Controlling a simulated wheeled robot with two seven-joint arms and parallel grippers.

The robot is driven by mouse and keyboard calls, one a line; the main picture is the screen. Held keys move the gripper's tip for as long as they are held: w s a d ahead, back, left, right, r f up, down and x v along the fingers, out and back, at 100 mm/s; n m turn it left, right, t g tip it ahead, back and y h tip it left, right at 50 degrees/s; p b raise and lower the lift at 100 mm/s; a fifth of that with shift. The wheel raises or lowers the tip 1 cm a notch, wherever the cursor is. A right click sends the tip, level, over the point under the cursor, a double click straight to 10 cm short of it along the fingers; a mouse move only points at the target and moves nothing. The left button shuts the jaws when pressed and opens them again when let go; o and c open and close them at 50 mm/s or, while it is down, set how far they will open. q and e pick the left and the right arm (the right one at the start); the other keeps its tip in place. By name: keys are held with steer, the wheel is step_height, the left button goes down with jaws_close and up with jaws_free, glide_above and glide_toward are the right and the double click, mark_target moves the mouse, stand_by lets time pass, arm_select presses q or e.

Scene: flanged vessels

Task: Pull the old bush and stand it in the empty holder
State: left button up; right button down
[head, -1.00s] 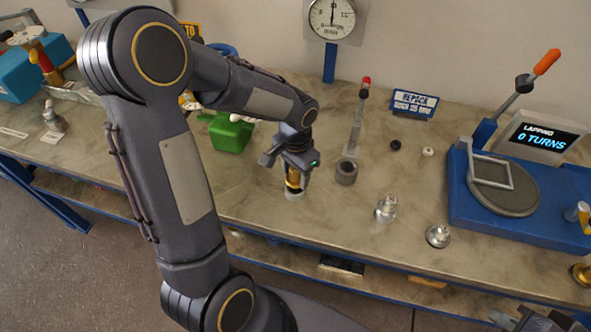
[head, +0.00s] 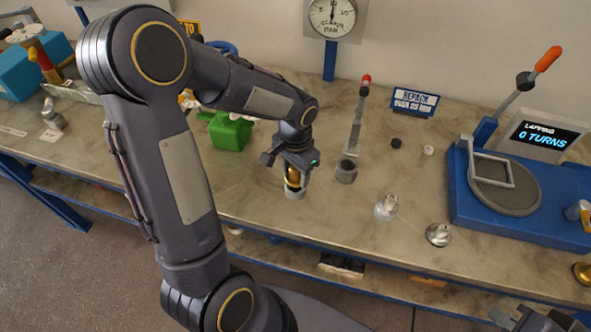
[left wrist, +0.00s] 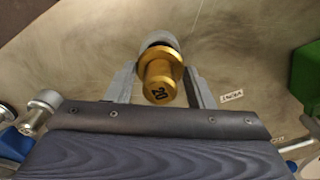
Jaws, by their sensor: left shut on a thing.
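The brass-coloured bush (left wrist: 160,82), with dark digits on its end, is between the fingers of my left gripper (left wrist: 160,92) in the left wrist view. In the head view my left gripper (head: 291,164) points down and is shut on the bush (head: 293,180). A pale round seat (left wrist: 160,40) shows just behind the bush; I cannot tell whether the bush is still inside it. A dark grey hollow cylinder (head: 346,173), seemingly a holder, stands upright just right of the gripper. My right gripper (head: 540,319) is partly visible at the bottom right edge; its fingers are unclear.
Two silvery flanged parts (head: 386,207) (head: 438,235) stand to the right. A blue lapping station (head: 520,200) with a lever fills the right side. A green box (head: 230,132) is left of the gripper. Small black and white pieces lie near the REPACK sign (head: 415,101).

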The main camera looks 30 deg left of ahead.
mark_target(296, 179)
arm_select(q)
steer(key=shift+f, duration=0.15)
stand_by(0.3)
steer(key=shift+f+b, duration=1.4)
steer(key=o, duration=1.4)
steer(key=shift+r, duration=0.1)
steer(key=shift+c, duration=0.2)
steer(key=shift+r, duration=0.1)
step_height(296, 179, up, 7)
steer(key=shift+s+r, duration=0.1)
steer(key=shift+r, duration=0.3)
steer(key=s+d+r+n+t+h, duration=0.2)
steer(key=s, duration=0.6)
steer(key=s+d+r+n+t+h, duration=0.1)
steer(key=s+d+r+n+t, duration=0.1)
steer(key=s, duration=0.6)
steer(key=shift+s+r+n+t+h, duration=0.4)
steer(key=shift+r+n+t, duration=0.15)
steer(key=shift+t, duration=0.25)
